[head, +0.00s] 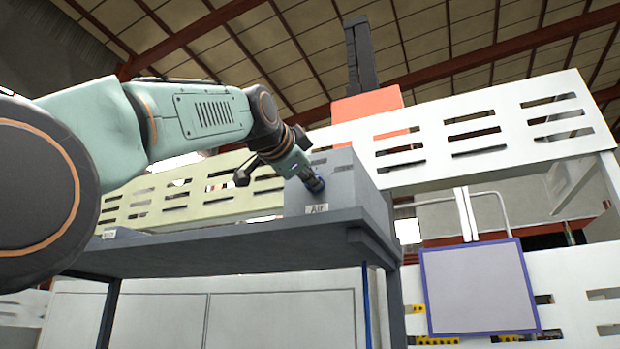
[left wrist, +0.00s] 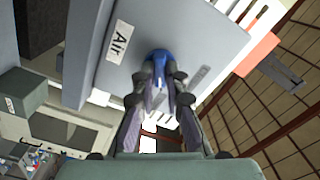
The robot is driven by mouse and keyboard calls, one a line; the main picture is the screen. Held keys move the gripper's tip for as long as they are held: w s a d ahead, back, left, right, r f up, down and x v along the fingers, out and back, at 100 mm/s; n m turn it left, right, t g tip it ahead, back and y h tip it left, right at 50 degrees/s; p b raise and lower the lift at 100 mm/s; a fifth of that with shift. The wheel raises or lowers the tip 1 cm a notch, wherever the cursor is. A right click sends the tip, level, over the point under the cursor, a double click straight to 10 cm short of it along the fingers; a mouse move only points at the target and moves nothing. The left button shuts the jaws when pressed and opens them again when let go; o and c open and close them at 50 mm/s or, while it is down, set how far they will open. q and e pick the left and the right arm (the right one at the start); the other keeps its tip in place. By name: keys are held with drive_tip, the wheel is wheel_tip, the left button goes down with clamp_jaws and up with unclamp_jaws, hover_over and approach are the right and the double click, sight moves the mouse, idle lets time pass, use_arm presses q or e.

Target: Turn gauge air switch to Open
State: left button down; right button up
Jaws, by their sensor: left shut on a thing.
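The gauge air switch (left wrist: 160,56) is a blue knob on a grey box (head: 345,172), beside a white label reading "Air" (head: 317,209). The label also shows in the left wrist view (left wrist: 118,42). My left gripper (head: 316,183) is at the front face of the box, just above the label. In the left wrist view its fingers (left wrist: 160,80) are closed around the blue knob and hide part of it. The knob's exact turn position cannot be told. My right gripper is not in view.
The box stands on a dark grey table (head: 240,240). A second small labelled block (head: 118,233) sits at the table's left. White slotted panels (head: 480,130) run behind, and a purple-framed grey panel (head: 478,288) stands at the lower right.

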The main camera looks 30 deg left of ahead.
use_arm(q)
drive_tip(key=c, duration=1.8)
unclamp_jaws()
drive_tip(key=o, duration=0.4)
drive_tip(key=shift+s+d+r, duration=0.1)
drive_tip(key=shift+s+d, duration=0.05)
drive_tip(key=shift+s, duration=0.1)
drive_tip(key=shift+w, duration=0.25)
drive_tip(key=shift+s, duration=0.1)
